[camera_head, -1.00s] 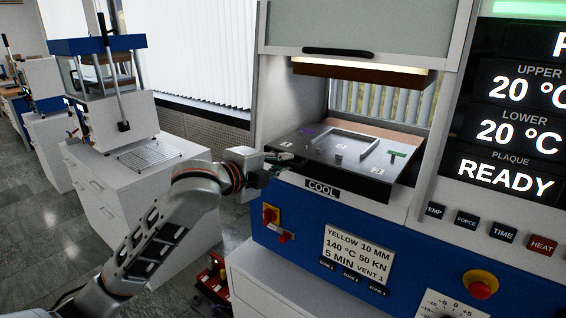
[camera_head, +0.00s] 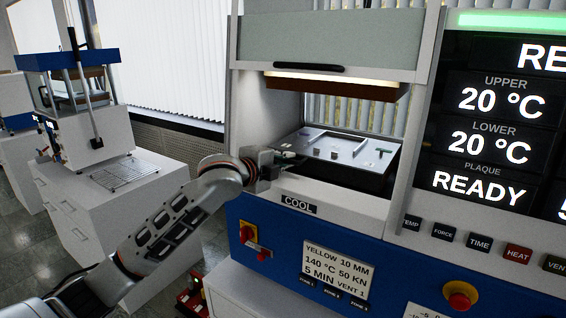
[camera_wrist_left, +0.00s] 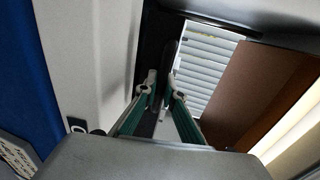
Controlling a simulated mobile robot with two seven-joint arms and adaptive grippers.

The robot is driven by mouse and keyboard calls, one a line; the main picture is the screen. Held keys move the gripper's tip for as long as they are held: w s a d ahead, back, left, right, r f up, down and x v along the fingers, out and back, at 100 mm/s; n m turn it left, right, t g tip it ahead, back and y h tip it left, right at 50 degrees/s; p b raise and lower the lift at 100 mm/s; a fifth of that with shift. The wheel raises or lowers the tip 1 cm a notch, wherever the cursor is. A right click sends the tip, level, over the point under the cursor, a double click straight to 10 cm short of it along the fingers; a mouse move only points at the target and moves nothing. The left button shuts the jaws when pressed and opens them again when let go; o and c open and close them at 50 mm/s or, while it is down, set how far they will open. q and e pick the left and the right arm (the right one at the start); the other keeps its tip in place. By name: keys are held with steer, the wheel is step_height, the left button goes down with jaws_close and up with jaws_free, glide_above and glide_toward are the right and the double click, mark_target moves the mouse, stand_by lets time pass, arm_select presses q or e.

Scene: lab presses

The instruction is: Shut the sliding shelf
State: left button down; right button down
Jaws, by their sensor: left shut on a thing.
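The sliding shelf (camera_head: 345,176) is a dark plate inside the bay of the lab press, carrying a light rectangular frame and several small pieces. Its front edge lies near the bay's opening, behind the COOL label. My left gripper (camera_head: 283,161) is at the shelf's left front corner. In the left wrist view its green-padded fingers (camera_wrist_left: 160,92) are closed on a narrow dark part, which looks like the shelf's handle. The exact contact is small and partly hidden. My right gripper does not show.
The raised door (camera_head: 330,42) with a black handle is above the bay. A lit brown upper platen (camera_head: 335,87) hangs over the shelf. A red stop button (camera_head: 459,295) is on the blue front panel. A white cabinet (camera_head: 95,205) stands left of my arm.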

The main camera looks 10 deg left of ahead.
arm_select(q)
steer(key=c, duration=2.2)
jaws_free()
steer(key=shift+r, duration=0.1)
steer(key=shift+o, duration=0.2)
steer(key=v, duration=1.2)
